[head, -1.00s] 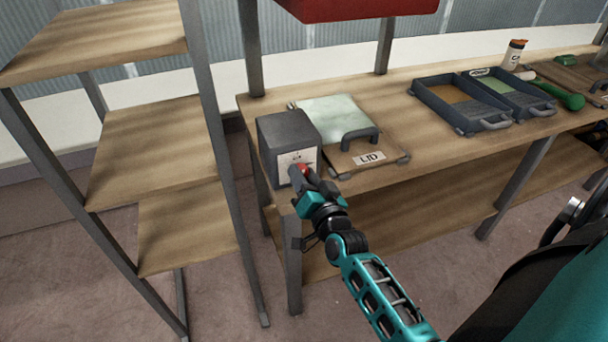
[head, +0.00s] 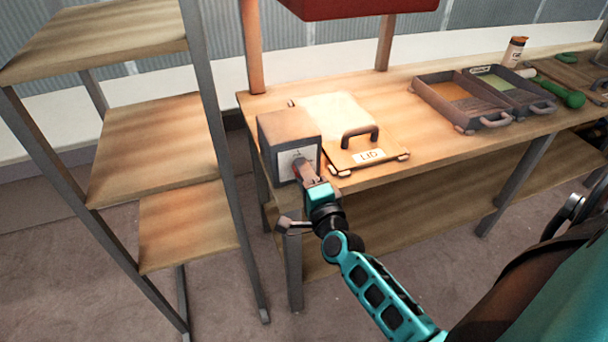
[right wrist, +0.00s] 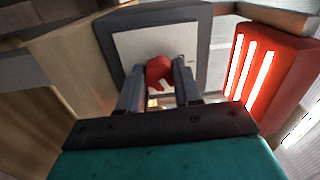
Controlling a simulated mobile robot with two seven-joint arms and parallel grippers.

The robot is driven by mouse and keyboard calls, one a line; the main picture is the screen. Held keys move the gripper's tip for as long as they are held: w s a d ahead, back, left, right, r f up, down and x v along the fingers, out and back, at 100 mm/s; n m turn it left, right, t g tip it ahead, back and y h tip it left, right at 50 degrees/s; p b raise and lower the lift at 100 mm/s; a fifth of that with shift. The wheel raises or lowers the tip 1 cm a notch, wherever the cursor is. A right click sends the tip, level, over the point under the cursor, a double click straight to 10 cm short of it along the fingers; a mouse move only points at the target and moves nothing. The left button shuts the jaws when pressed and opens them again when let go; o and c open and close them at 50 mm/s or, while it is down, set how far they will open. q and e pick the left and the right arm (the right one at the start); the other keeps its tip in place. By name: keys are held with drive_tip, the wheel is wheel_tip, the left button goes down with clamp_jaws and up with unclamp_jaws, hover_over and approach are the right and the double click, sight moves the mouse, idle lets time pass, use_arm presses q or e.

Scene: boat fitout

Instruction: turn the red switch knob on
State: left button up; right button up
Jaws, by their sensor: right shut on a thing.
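The grey switch box (head: 285,130) stands at the left front corner of the workbench, with a white plate on its front. The red switch knob (right wrist: 158,70) sits on that plate, between my right gripper's fingers (right wrist: 158,82) in the right wrist view. In the head view my right gripper (head: 302,172) reaches the box front and mostly hides the knob. It is shut on the knob, and its wrist is rolled. My left gripper is in neither view.
A red housing (head: 355,8) hangs above the bench; its strips glow in the right wrist view (right wrist: 252,70). A board marked LID (head: 385,150) lies right of the box, then grey trays (head: 465,122). A wooden shelf rack (head: 160,145) stands close on the left.

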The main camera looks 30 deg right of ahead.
drive_tip(key=m, duration=0.5)
drive_tip(key=shift+b, duration=0.4)
drive_tip(key=shift+m+h, duration=0.3)
drive_tip(key=o, duration=1)
drive_tip(key=shift+o, duration=0.2)
drive_tip(key=shift+s, duration=0.1)
drive_tip(key=b+v, duration=0.1)
drive_tip(key=v, duration=1.1)
drive_tip(key=shift+s, duration=0.4)
drive_tip(key=shift+a, duration=0.2)
